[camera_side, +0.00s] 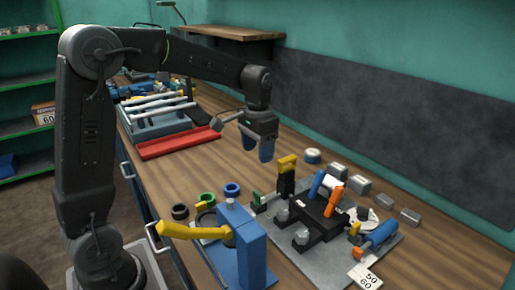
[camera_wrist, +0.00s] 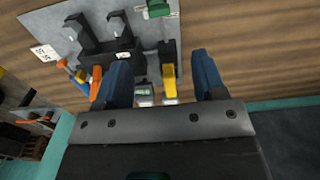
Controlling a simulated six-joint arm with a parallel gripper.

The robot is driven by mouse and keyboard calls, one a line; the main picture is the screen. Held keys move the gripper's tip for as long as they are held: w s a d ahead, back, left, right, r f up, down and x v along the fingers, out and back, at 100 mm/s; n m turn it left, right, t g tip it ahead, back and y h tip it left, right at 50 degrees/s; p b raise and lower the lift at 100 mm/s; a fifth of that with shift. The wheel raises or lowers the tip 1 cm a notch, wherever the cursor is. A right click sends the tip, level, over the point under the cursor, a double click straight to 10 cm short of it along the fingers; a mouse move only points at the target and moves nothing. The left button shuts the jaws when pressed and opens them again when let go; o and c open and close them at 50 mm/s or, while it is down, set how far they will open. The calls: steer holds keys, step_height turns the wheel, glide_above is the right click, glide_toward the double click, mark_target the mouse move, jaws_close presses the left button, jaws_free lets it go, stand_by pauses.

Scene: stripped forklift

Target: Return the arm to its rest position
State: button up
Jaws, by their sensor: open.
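My gripper (camera_side: 265,150) hangs from my black arm above the wooden workbench in the side view, pointing down. Its two blue fingers are apart, with nothing seen between them touching either one. In the wrist view my gripper (camera_wrist: 160,80) shows as two blue fingers spread wide. Beyond them lies the grey plate (camera_wrist: 55,22) with the black forklift parts (camera_wrist: 112,50). In the side view the black forklift body (camera_side: 318,215) sits on the grey plate (camera_side: 290,270), to the right of and below my gripper.
A blue vise (camera_side: 250,255) with a yellow handle stands at the bench front. A yellow-topped black post (camera_side: 286,178) rises near my gripper. A red tray (camera_side: 178,142) and grey toolbox (camera_side: 158,122) lie behind. A wooden shelf (camera_side: 225,33) juts from the wall. The bench's far right is clear.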

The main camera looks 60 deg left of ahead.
steer(key=s+d+r+t, duration=0.1)
steer(key=s+d, duration=0.3)
steer(key=s, duration=0.5)
steer(key=s+d+r+t, duration=0.2)
steer(key=s+d+t, duration=0.2)
steer(key=s, duration=0.6)
steer(key=shift+s+d+r+t, duration=0.15)
steer(key=shift+d+t, duration=0.15)
steer(key=shift+d, duration=0.3)
steer(key=shift+c, duration=0.5)
